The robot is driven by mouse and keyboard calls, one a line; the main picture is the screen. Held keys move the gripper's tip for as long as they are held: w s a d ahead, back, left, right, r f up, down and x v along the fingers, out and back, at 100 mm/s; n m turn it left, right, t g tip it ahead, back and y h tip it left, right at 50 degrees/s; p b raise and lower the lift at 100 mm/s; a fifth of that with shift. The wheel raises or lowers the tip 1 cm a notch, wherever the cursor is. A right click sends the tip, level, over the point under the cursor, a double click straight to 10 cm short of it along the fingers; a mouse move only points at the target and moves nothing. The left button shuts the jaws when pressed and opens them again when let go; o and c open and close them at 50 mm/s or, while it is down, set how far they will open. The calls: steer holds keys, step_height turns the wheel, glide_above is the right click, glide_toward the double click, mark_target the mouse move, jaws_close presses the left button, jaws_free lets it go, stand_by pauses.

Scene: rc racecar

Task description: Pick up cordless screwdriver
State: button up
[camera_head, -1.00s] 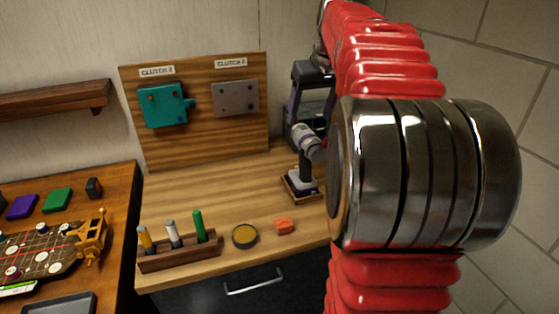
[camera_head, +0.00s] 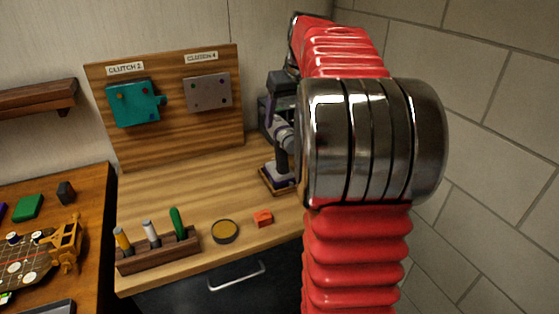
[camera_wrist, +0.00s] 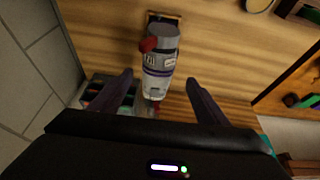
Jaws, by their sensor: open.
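The cordless screwdriver (camera_head: 280,137), grey and white with purple parts, stands upright in a small wooden-edged base (camera_head: 268,185) at the right end of the workbench. My arm partly covers it in the head view. In the wrist view the screwdriver (camera_wrist: 160,58) shows its grey and white body with a red part on its left side. My gripper (camera_wrist: 160,80) is open, with one dark finger on each side of the screwdriver's lower end in the picture. I cannot tell whether either finger touches it.
A dark machine (camera_head: 265,112) stands behind the screwdriver. An upright board (camera_head: 165,140) stands at the back, and a brick wall (camera_head: 490,130) is on the right.

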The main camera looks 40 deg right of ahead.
mark_target(283, 126)
steer(key=shift+x, duration=1.35)
steer(key=shift+w+d+x, duration=0.1)
steer(key=shift+d+x, duration=0.05)
steer(key=shift+x, duration=1.2)
steer(key=shift+w+d+x, duration=0.1)
steer(key=shift+d+x, duration=0.05)
steer(key=shift+x, duration=1.15)
steer(key=shift+r, duration=0.1)
steer(key=c, duration=1.5)
steer(key=shift+r, duration=0.15)
steer(key=shift+c, duration=0.4)
